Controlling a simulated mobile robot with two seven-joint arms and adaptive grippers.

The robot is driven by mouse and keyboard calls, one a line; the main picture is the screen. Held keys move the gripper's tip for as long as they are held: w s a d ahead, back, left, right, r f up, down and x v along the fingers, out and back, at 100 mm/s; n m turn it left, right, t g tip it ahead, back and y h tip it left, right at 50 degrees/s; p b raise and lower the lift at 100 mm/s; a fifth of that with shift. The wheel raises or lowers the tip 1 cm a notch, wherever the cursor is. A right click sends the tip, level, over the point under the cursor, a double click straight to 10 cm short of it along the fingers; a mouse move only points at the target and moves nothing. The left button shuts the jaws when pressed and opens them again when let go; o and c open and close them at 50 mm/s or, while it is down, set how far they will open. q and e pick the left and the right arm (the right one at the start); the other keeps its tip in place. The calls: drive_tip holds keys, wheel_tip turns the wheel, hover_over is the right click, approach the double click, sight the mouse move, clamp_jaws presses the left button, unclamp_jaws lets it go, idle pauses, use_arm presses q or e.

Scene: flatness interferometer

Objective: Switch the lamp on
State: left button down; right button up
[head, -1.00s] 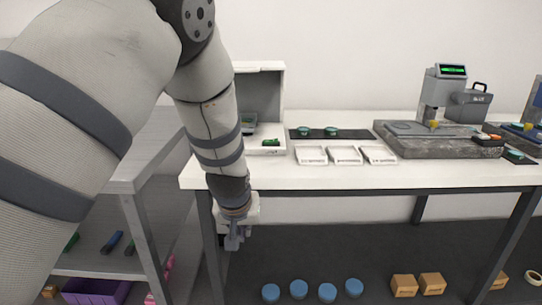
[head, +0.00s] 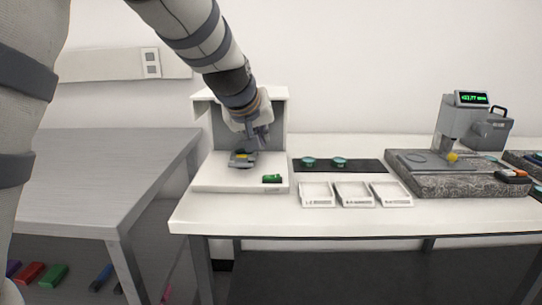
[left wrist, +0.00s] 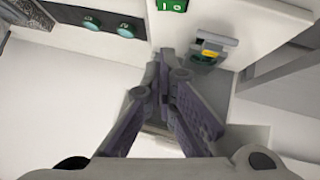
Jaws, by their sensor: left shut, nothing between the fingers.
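The lamp is a white open-fronted housing (head: 200,172) with a hood and a grey inner back, at the left end of the white table. A green rocker switch (head: 271,179) sits on the front right of its base. The switch also shows at the top edge of the left wrist view (left wrist: 172,5), marked I and O and partly cut off. A grey stage with a yellow part (head: 241,159) sits inside the housing. My left gripper (head: 264,142) is shut and empty. It hangs in front of the housing, above and behind the switch in the picture, apart from it. My right gripper is not in view.
A dark mat (head: 372,165) with two green-topped discs lies right of the lamp. Three white trays (head: 317,195) stand near the front edge. A granite base with a gauge (head: 463,125) is at the right. A grey side table (head: 100,160) stands left, with a gap between.

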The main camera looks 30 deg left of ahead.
use_arm(q)
hover_over(275, 178)
drive_tip(key=s, duration=0.2)
wheel_tip(275, 178, down, 5)
drive_tip(key=f, duration=0.1)
drive_tip(key=w+f, duration=0.1)
drive_tip(key=f, duration=0.2)
drive_tip(key=shift+w+a+b, duration=0.3)
drive_tip(key=shift+w, duration=0.1)
drive_tip(key=shift+w+d+f, duration=0.1)
drive_tip(key=shift+d+f, duration=0.1)
drive_tip(key=shift+f, duration=0.45)
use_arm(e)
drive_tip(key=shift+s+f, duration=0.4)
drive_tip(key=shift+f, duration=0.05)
